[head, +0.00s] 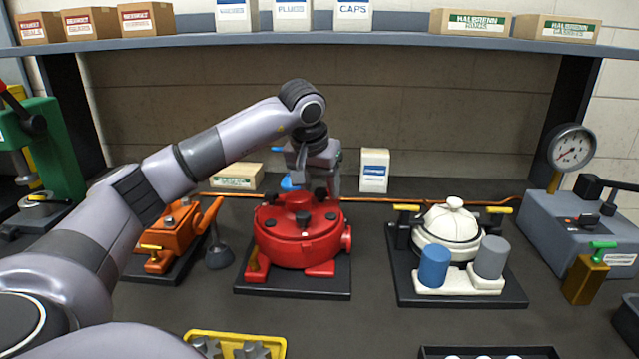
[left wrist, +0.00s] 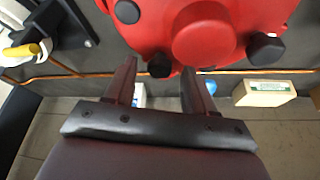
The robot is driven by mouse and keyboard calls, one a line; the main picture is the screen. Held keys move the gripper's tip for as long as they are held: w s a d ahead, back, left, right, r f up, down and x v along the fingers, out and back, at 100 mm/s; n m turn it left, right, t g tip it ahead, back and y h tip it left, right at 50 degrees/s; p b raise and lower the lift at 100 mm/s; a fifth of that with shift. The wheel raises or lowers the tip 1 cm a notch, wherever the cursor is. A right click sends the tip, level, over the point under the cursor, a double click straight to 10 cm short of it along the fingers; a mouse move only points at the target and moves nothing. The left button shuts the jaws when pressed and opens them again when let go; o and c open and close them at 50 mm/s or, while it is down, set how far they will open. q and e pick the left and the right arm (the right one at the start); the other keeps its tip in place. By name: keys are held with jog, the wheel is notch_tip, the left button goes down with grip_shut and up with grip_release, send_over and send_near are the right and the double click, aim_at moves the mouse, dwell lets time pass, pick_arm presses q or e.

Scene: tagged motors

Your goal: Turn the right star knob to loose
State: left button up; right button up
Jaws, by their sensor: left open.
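A red round housing (head: 298,240) with several black knobs stands on a dark base plate. One black knob (head: 320,193) shows at its back right and another (head: 332,216) at its right; I cannot tell for sure which is the right star knob. My left gripper (head: 316,184) hangs over the back right of the housing, jaws open and empty. In the left wrist view one black knob (left wrist: 160,66) appears between the open fingers (left wrist: 158,70); contact cannot be judged. A second knob (left wrist: 127,12) lies beyond the left finger. My right gripper is not seen.
An orange device (head: 170,235) and a grey plunger-like thing (head: 219,255) stand to the left. A cream unit (head: 450,230) with blue and grey cylinders stands to the right. A copper pipe (head: 400,201) runs behind. A loaded shelf (head: 400,38) spans above.

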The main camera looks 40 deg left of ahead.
pick_arm(q)
grip_shut()
jog(key=shift+r, duration=0.1)
